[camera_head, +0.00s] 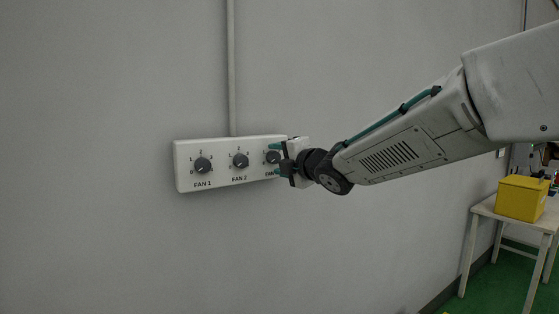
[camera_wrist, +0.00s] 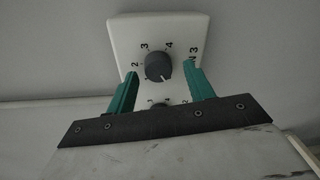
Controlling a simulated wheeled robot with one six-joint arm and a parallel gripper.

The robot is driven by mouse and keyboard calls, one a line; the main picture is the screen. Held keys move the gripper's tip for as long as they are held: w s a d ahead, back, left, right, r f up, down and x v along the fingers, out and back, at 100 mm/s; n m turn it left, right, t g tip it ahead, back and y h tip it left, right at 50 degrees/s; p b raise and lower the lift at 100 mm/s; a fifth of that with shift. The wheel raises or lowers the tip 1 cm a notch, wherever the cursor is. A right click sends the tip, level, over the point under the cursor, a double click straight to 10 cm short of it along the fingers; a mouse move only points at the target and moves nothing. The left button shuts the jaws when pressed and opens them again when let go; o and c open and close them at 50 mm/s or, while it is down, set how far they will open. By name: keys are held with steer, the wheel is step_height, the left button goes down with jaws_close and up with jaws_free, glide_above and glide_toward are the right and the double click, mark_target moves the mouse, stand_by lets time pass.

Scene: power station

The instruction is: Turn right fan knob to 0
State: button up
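The white fan panel (camera_head: 222,183) is on the wall with three dark round knobs in a row. The right knob, FAN 3 (camera_head: 272,157), is partly hidden by my gripper (camera_head: 277,160). In the wrist view this knob (camera_wrist: 157,65) shows between and slightly beyond the two teal fingertips (camera_wrist: 164,75). The fingers are apart, with gaps on both sides of the knob. Its light mark points toward the lower right in the wrist view. Numerals 2, 3 and 4 show around it; the numeral by the mark is not visible.
The FAN 1 knob (camera_head: 203,165) and FAN 2 knob (camera_head: 240,160) are to the left on the same panel. A grey conduit (camera_head: 231,70) runs up the wall from it. A table (camera_head: 484,208) with a yellow box (camera_head: 522,198) stands at the far right. The wall around is bare.

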steer(key=v, duration=0.7)
steer(key=shift+s+d, duration=0.25)
steer(key=shift+s, duration=0.05)
